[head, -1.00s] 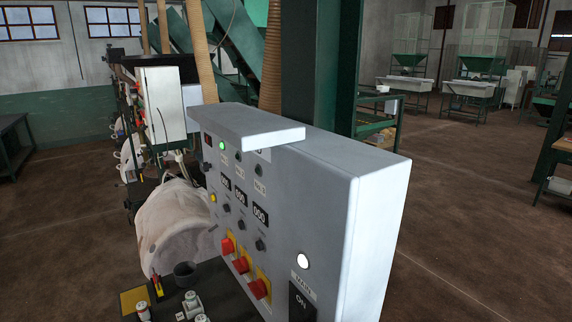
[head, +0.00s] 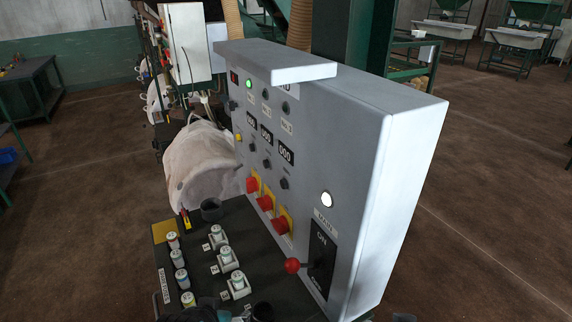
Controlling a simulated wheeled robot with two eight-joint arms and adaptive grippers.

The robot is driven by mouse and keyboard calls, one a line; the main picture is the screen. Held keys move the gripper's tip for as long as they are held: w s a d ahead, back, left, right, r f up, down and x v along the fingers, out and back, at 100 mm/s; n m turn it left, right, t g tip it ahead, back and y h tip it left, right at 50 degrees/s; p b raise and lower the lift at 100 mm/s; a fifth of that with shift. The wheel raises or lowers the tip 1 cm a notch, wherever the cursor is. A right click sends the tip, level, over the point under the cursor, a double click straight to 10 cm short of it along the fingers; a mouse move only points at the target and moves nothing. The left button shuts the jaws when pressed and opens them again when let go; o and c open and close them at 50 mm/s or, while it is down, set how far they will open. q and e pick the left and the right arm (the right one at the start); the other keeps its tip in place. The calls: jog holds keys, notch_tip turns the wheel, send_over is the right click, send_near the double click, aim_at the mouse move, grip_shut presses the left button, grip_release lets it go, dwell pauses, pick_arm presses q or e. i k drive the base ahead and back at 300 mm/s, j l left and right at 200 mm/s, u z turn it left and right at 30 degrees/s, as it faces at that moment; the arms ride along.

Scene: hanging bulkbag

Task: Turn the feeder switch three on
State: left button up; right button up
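A grey control cabinet (head: 395,150) stands in the middle of the head view. Three red rotary switches on yellow plates sit low on its face: a far one (head: 252,185), a middle one (head: 265,203) and a near one (head: 281,225). Small black knobs (head: 284,184) and displays (head: 286,154) are above them. Labels are too small to tell which is feeder switch three. A main switch (head: 321,255) with a red-ball lever (head: 292,266) is at the near end, beside a lit white lamp (head: 327,200). No gripper fingers are clearly seen; dark parts at the bottom edge are unclear.
Dark tables (head: 35,88) stand at left.

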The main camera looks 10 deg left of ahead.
aim_at(281, 224)
jog(key=j+u, duration=0.35)
jog(key=j, duration=0.15)
jog(key=i+u, duration=0.1)
jog(key=u, duration=0.55)
